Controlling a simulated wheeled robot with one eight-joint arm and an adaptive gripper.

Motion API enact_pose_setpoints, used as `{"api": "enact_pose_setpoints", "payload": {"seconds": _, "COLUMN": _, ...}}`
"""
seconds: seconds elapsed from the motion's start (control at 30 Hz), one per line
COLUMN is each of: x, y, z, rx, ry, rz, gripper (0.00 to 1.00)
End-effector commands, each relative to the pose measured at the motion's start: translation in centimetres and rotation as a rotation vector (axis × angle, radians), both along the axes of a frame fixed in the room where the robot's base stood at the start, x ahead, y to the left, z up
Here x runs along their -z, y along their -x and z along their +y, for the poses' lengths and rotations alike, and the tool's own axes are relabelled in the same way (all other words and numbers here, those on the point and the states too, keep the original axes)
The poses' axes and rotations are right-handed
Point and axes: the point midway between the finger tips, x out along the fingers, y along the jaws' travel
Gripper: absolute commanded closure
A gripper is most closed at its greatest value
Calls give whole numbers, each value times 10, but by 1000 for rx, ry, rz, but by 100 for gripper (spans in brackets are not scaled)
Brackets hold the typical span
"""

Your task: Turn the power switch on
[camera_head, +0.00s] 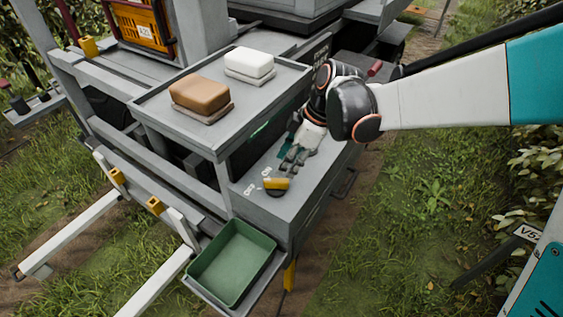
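The power switch (277,183) is a yellow handle on a dark round base, on the grey lower ledge of the machine. Its handle lies roughly left to right in the picture. Small white markings, which look like OFF and ON, sit to its left and upper left. My gripper (291,166) is just above and right of the switch in the picture, its fingers pointing down towards the ledge. The fingertips appear apart from the yellow handle. They are small and dark, so I cannot tell how far they are spread.
A raised grey shelf (160,118) beside the ledge carries a brown block (200,93) and a white block (249,63). A green tray (232,262) sits below the ledge's near end. An orange crate (143,24) stands at the back left. Grass lies right of the machine.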

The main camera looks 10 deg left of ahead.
Motion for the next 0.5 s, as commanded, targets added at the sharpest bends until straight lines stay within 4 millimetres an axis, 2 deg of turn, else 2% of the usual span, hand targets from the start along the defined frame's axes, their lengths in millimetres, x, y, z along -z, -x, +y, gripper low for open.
{"api": "enact_pose_setpoints", "payload": {"seconds": 0.03, "x": 12, "y": 0, "z": 4, "rx": -1, "ry": 0, "rz": 0, "gripper": 63}}
{"api": "enact_pose_setpoints", "payload": {"seconds": 0.2, "x": 41, "y": 2, "z": 16, "rx": -1, "ry": 0, "rz": -1, "gripper": 63}}
{"api": "enact_pose_setpoints", "payload": {"seconds": 0.5, "x": 68, "y": 4, "z": 28, "rx": 0, "ry": 0, "rz": -1, "gripper": 63}}
